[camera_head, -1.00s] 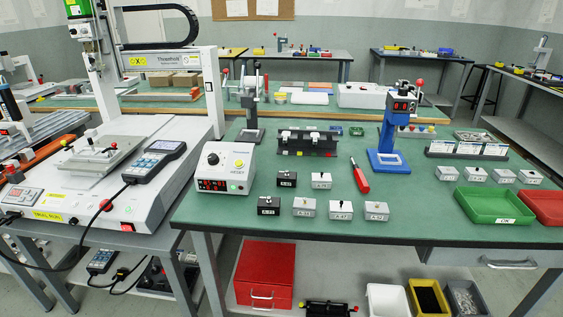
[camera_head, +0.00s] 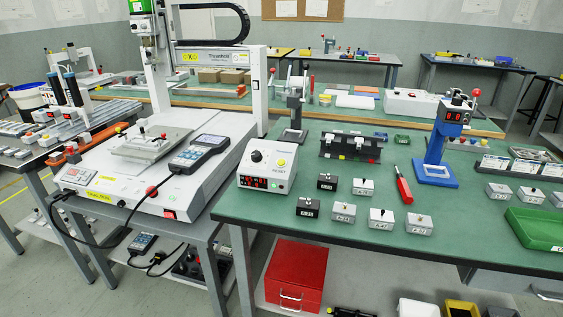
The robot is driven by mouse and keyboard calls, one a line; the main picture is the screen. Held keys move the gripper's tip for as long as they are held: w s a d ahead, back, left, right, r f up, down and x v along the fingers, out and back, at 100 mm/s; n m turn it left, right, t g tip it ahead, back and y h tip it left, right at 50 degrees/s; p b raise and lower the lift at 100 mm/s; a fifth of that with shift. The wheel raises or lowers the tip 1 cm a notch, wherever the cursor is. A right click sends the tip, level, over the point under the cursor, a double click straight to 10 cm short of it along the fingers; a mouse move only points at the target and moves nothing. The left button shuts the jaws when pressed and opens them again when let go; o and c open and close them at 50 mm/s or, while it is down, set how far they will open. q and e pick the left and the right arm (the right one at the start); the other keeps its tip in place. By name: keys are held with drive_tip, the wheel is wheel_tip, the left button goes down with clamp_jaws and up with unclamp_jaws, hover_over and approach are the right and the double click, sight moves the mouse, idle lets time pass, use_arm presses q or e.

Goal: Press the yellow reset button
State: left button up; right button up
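A white control box (camera_head: 267,168) stands at the left front of the green-topped table. The small yellow button (camera_head: 282,163) is on the upper right of its face, above the label RESET. A black knob (camera_head: 257,156) is to its left, and a red lit digit display (camera_head: 261,183) is below. Nothing touches the button. Neither of my grippers shows in the head view.
The gantry screwdriver machine (camera_head: 130,185) with a hand pendant (camera_head: 200,153) stands left of the box. Small grey and black blocks (camera_head: 342,212), a red screwdriver (camera_head: 404,186) and a blue press stand (camera_head: 435,174) are to its right. The green tabletop (camera_head: 290,222) before the box is clear.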

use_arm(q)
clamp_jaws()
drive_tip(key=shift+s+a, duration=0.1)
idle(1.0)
